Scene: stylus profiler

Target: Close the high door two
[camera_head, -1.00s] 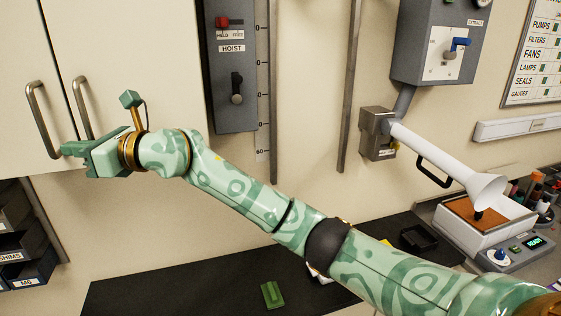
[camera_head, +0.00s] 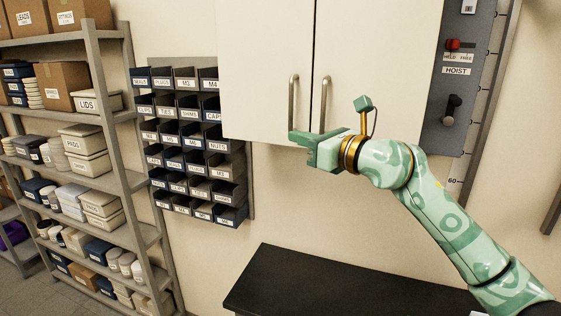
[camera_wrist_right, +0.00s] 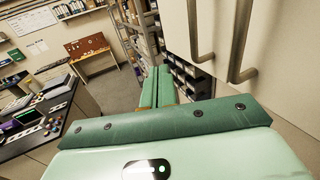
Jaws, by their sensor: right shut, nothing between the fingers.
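A pale high cabinet has a left door (camera_head: 262,65) and a right door (camera_head: 385,70), each with a vertical bar handle near the narrow seam between them. Both doors look about flush in the head view; I cannot tell which is door two. My right gripper (camera_head: 296,140) is shut and empty at the lower ends of the left handle (camera_head: 293,98) and right handle (camera_head: 325,105). In the right wrist view its fingers (camera_wrist_right: 157,86) lie together, with the handles (camera_wrist_right: 240,42) to their right. I cannot tell whether it touches a door. My left gripper is out of view.
A rack of labelled bins (camera_head: 195,150) hangs left of the cabinet, beside shelving (camera_head: 95,150) with boxes. A grey hoist panel (camera_head: 462,90) is on the right. A black worktop (camera_head: 330,290) lies below. Open floor (camera_wrist_right: 115,88) shows in the right wrist view.

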